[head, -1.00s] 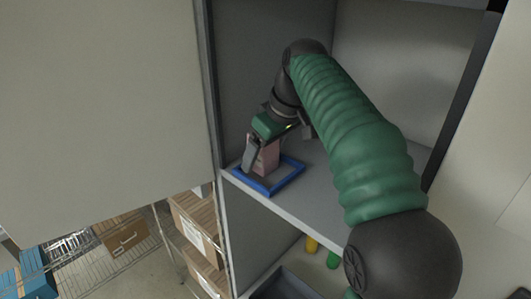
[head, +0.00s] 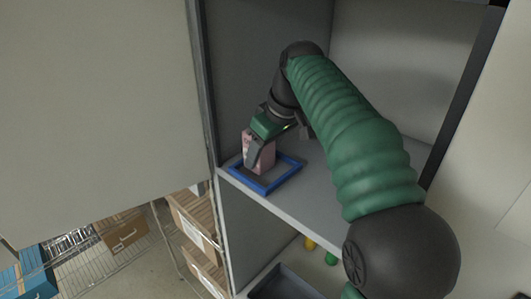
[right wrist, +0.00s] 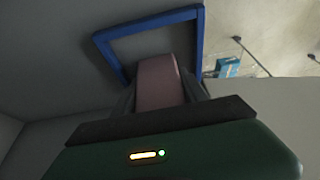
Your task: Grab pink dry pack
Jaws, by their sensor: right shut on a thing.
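The pink dry pack (head: 267,160) is upright at the blue square frame on the cabinet shelf. It also shows in the right wrist view (right wrist: 160,82), between the two dark fingers. My right gripper (head: 256,152) is shut on the pack, with one finger across its front in the head view. The pack's lower end is partly hidden, so I cannot tell whether it touches the shelf. My left gripper is not in view.
The blue frame (head: 264,191) lies on the grey shelf (head: 312,191) near its front left corner. A cabinet side wall rises close to the left. Below are a dark bin (head: 287,284) and cardboard boxes (head: 196,222) on a wire rack.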

